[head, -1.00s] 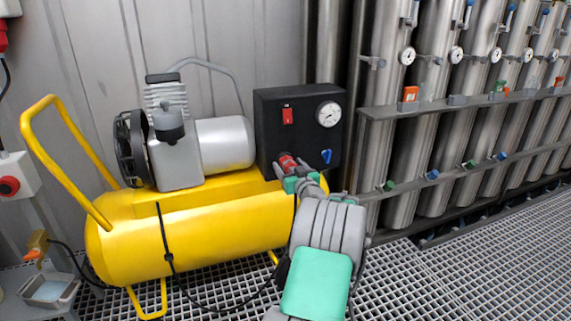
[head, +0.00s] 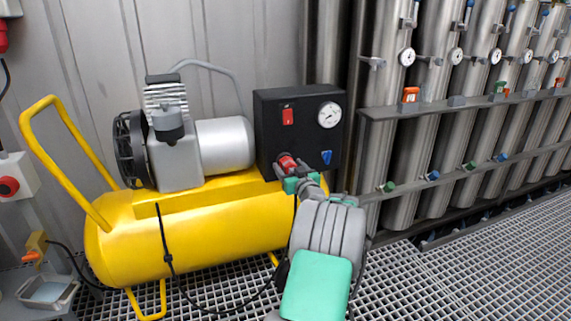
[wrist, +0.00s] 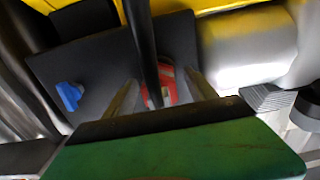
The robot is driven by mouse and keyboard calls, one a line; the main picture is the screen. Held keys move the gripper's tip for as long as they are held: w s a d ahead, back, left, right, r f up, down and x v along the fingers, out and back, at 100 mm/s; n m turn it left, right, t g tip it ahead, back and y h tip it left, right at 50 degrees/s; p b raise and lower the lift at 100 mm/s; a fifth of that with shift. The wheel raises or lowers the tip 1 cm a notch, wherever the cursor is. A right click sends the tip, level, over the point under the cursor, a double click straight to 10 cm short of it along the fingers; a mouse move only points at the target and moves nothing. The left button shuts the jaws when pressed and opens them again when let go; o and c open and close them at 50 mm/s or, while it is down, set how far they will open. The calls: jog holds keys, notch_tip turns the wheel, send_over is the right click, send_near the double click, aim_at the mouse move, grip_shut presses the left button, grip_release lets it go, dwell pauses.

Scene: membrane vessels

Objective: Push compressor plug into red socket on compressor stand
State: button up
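The yellow compressor tank (head: 200,240) and its handle (head: 65,135) fill the left. A blue knob (head: 327,157) is close right of my fingers. The black cable (head: 185,292) loops low over the grating (head: 400,280). Steel vessels (head: 440,160) stand at the right.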

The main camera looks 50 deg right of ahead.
grip_shut()
dwell(0.5)
jog(key=b+v, duration=0.1)
jog(key=v, duration=0.5)
jog(key=shift+b, duration=0.4)
dwell(0.9)
